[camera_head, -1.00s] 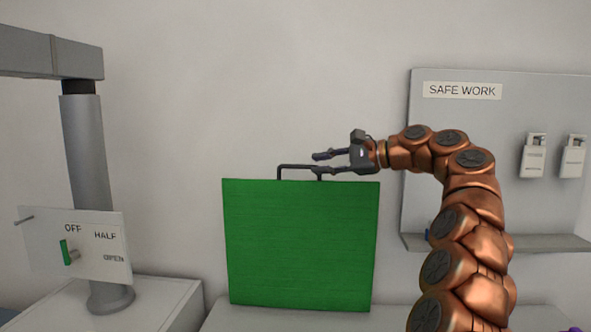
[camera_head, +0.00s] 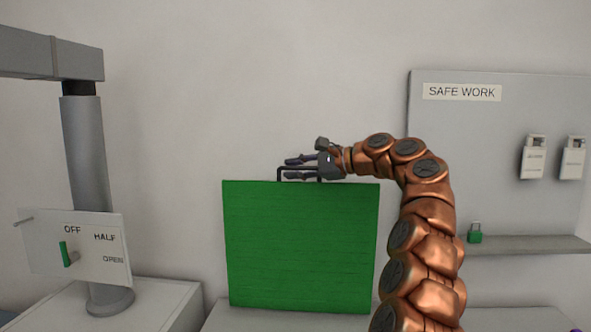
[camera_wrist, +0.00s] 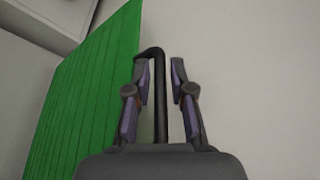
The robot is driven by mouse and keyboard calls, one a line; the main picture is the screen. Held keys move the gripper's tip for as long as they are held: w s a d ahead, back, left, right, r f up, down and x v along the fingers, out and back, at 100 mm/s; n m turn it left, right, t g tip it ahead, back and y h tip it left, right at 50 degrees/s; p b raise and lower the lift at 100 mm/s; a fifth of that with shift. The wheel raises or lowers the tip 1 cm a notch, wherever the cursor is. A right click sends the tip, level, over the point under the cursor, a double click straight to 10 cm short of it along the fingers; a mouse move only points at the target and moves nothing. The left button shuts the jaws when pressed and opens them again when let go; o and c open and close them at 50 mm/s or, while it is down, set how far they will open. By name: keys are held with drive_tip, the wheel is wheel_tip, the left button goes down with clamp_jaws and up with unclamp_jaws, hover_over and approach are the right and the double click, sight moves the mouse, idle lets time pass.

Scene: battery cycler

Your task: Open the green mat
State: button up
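The green mat (camera_head: 300,248) stands upright as a square panel on a pale surface, with a dark bar handle (camera_head: 284,170) along its top edge. My gripper (camera_head: 287,168) is at the top of the mat, level with the handle. In the wrist view the gripper (camera_wrist: 160,75) is open, and the handle (camera_wrist: 159,100) runs between its two fingers, nearer the left finger. I cannot tell whether that finger touches it. The mat (camera_wrist: 85,85) fills the left of the wrist view. The gripper hides part of the handle in the head view.
A lever panel (camera_head: 85,250) marked OFF, HALF and OPEN stands at the left beside a grey post (camera_head: 88,150). A SAFE WORK board (camera_head: 500,120) with white tags and a small green padlock (camera_head: 474,237) is at the right. The wall above the mat is clear.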

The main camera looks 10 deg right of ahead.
clamp_jaws()
drive_tip(key=shift+s, duration=0.15)
idle(0.6)
